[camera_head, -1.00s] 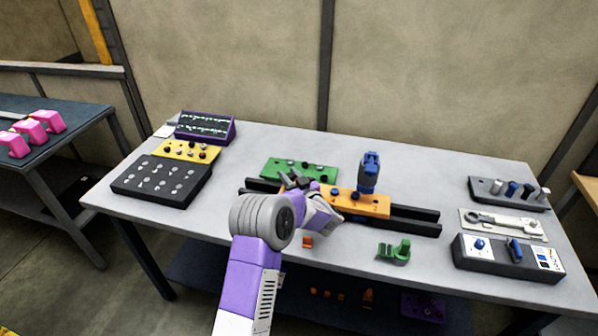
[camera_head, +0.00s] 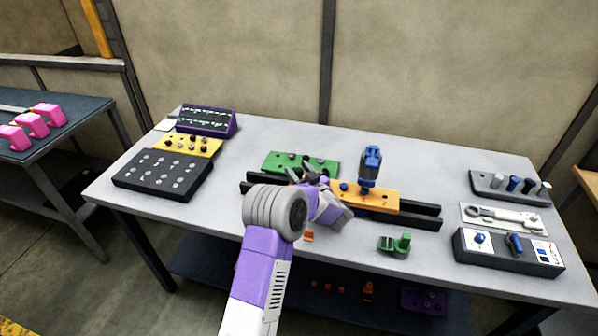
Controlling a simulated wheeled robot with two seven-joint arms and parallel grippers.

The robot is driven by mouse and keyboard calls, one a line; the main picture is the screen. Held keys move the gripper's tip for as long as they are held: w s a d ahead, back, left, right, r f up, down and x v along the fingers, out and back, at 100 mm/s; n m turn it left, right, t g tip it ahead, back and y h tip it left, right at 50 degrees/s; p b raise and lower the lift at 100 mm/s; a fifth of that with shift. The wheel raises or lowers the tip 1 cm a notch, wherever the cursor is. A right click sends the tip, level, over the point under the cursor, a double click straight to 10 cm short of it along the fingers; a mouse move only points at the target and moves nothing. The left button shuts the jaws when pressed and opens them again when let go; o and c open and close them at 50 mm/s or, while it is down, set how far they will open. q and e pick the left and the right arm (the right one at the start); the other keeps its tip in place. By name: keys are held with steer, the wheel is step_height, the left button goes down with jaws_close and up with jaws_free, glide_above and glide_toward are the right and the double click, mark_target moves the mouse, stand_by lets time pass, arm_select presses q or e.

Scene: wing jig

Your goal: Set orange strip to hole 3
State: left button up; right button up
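The orange strip (camera_head: 379,201) lies across the black rails (camera_head: 421,216) near the middle of the table. A blue tool (camera_head: 370,166) stands upright on it, and a blue knob shows at its left end. A number-like mark is near its right part; I cannot read the holes. My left gripper (camera_head: 312,174) is at the strip's left side, in front of the green strip (camera_head: 322,165). My own wrist hides the strip's left part and the fingertips' contact. Whether the fingers are open or shut does not show. My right gripper is not in view.
A green clamp-like piece (camera_head: 395,244) stands in front of the rails. At left are a yellow strip (camera_head: 187,145), a black block (camera_head: 160,174) and a purple rack (camera_head: 207,120). At right are a socket tray (camera_head: 509,188), a wrench tray (camera_head: 504,218) and a control box (camera_head: 508,252).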

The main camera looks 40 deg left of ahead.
arm_select(q)
steer(key=v, duration=0.7)
steer(key=shift+d+p, duration=0.3)
steer(key=shift+p, duration=0.15)
steer(key=shift+s, duration=0.1)
